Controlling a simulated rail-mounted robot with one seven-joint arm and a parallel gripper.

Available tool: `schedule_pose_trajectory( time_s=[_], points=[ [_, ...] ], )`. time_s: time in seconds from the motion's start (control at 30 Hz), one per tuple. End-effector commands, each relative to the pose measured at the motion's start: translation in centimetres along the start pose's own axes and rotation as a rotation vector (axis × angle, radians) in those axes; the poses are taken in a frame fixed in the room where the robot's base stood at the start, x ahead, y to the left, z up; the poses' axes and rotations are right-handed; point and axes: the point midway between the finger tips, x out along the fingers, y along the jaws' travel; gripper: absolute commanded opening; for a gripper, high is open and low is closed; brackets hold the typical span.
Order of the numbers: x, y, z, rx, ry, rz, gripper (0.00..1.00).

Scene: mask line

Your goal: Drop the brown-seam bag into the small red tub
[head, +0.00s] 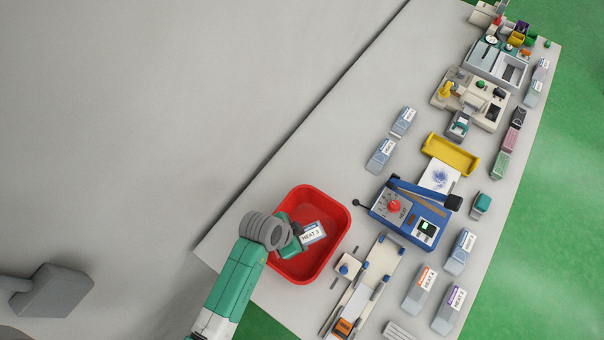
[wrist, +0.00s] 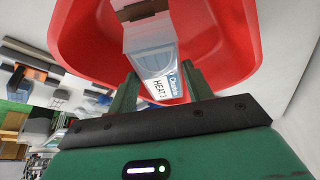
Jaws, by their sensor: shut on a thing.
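The brown-seam bag (head: 313,233) is pale and clear with a white label that seems to read HEAT 3. In the wrist view the bag (wrist: 150,45) shows a brown strip across its far end. My gripper (head: 300,238) is shut on the bag's near end; the two green fingers (wrist: 160,80) press its sides. The small red tub (head: 337,207) stands on the table's near end. The bag and my gripper are over the tub's opening, within its rim in the head view. The tub (wrist: 80,35) fills the back of the wrist view. Their height above its floor is unclear.
A blue sealing machine (head: 408,212) with a lever stands right of the tub, with a slide rig (head: 365,290) in front of it. Several other bags (head: 420,288) lie at the right. A yellow tray (head: 450,155) is farther back. The table left of the tub is narrow.

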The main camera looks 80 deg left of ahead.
Motion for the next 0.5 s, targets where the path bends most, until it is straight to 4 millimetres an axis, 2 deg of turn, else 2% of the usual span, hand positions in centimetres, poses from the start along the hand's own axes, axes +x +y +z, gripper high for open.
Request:
schedule_pose_trajectory(
  time_s=[0.23, 0.27, 0.3, 0.37, 0.5],
  points=[
    [0.14, 0.00, 0.06, 0.000, 0.000, 0.000, 0.28],
    [0.13, 0.00, 0.06, 0.000, 0.000, 0.000, 0.54],
    [0.13, -0.01, 0.06, 0.000, 0.000, 0.000, 0.62],
    [0.13, -0.01, 0.06, 0.000, 0.000, 0.000, 0.74],
    [0.13, -0.01, 0.06, 0.000, 0.000, 0.000, 0.76]
  ],
)
